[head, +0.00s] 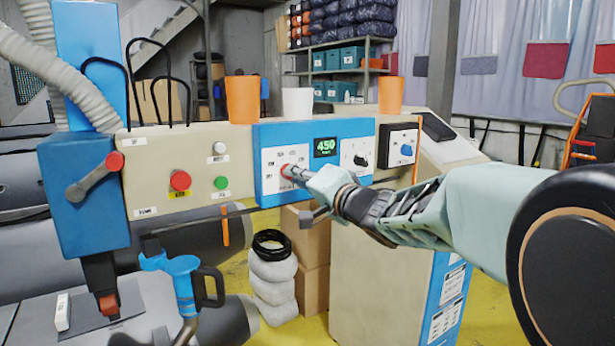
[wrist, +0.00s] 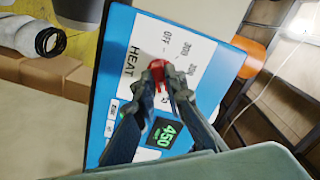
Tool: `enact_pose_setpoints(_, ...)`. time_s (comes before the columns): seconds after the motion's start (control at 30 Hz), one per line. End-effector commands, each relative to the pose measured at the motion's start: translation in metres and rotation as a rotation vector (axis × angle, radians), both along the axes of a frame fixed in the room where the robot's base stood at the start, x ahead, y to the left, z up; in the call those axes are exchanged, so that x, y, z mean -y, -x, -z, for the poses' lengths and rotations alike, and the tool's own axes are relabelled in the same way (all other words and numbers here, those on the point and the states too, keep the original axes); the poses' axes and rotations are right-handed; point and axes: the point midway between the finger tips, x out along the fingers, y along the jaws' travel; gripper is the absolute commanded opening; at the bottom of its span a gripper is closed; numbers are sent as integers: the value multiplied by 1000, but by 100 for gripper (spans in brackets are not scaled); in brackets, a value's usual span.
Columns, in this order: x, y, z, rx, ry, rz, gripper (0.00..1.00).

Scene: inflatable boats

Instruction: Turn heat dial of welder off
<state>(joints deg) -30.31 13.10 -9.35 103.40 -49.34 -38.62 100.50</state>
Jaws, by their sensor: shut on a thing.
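The welder's blue control panel (head: 262,150) faces me in the head view. Its red heat dial (head: 286,170) is on the white plate at the panel's left, with printed marks around it. My gripper (head: 291,172) reaches in from the right with its fingertips at the dial. In the wrist view my gripper (wrist: 163,84) is shut on the red heat dial (wrist: 157,70), one finger on each side. The label HEAT and the marks OFF, 300 and 350 show there. The green display (head: 325,147) reads 450. The dial's pointer is hidden by the fingers.
A black knob (head: 361,160) is right of the display, and a blue switch (head: 406,150) sits farther right. A red button (head: 180,180) and a green button (head: 221,183) are to the left. Orange cups (head: 242,98) and a white cup (head: 297,104) stand on top.

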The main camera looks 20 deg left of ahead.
Motion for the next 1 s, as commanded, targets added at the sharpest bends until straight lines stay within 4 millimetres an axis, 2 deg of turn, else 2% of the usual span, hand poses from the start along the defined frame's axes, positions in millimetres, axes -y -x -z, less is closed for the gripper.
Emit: enact_pose_setpoints(1.0, 1, -1, 3, 692, 591, 0, 0)
